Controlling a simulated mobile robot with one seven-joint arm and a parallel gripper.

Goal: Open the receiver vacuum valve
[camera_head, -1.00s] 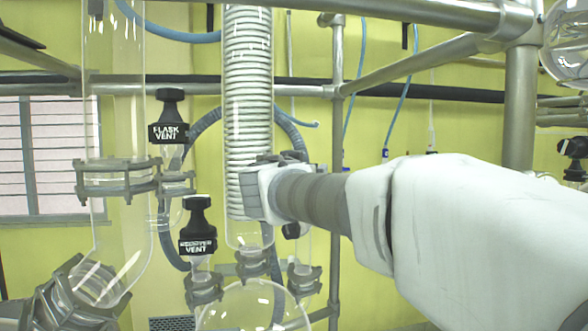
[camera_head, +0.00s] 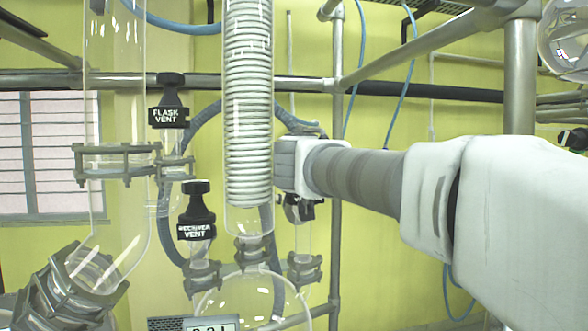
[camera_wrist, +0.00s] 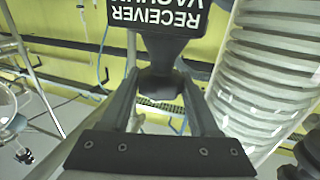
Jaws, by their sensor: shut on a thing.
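The receiver vacuum valve has a black handle (camera_wrist: 163,52) with a white-lettered label, upside down in the wrist view. My gripper (camera_wrist: 160,88) has a finger on each side of this handle and is shut on it. In the head view my gripper (camera_head: 290,165) is just right of the coiled condenser (camera_head: 248,120). Below it, a dark part of the valve (camera_head: 300,211) shows above a glass neck; the rest is hidden behind my gripper.
The black receiver vent valve (camera_head: 196,211) and flask vent valve (camera_head: 169,110) stand to the left. A round glass receiver (camera_head: 255,302) is below. A metal frame post (camera_head: 336,240) stands close to the right of the valve.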

